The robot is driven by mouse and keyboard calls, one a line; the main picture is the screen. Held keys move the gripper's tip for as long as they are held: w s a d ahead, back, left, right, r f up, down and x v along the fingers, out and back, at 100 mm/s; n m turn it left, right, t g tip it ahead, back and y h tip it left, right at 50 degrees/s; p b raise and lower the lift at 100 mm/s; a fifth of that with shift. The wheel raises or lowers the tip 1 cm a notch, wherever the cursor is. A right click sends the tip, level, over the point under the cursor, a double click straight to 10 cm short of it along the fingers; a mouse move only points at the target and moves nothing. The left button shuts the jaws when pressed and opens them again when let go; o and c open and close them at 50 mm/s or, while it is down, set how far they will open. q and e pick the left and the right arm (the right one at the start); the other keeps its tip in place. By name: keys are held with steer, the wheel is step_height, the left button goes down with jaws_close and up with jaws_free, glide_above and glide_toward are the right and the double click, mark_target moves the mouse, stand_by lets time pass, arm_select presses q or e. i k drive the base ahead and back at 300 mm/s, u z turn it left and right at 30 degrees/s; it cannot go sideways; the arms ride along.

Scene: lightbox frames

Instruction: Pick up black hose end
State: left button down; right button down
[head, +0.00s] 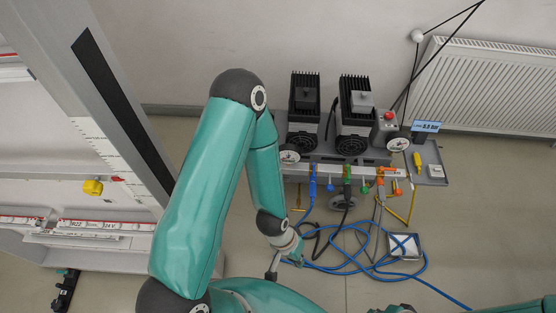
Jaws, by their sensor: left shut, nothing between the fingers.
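A black hose (310,232) lies in a loose curl on the floor just beyond my left gripper, among blue hose loops. It is thin and partly covered by them, and I cannot make out which point is its free end. My left gripper (290,256) is small in the head view, low and near the middle, beside the left edge of the hose tangle. It is shut and empty. Its fingertips are hard to separate from the hoses behind them. My right gripper is not clearly visible.
A grey pump cart (436,175) with two black motors stands against the wall, with coloured hose connectors along its front. Blue hose (345,270) spreads over the floor around a square tray (419,247). A radiator (490,85) is behind right. A white rack stands at left.

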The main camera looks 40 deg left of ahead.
mark_target(346, 186)
steer(key=k, duration=0.75)
steer(key=z, duration=1)
steer(key=i, duration=0.15)
steer(key=u, duration=2.7)
steer(key=k, duration=1.3)
steer(key=z, duration=0.45)
steer(key=i, duration=1)
steer(key=z, duration=0.15)
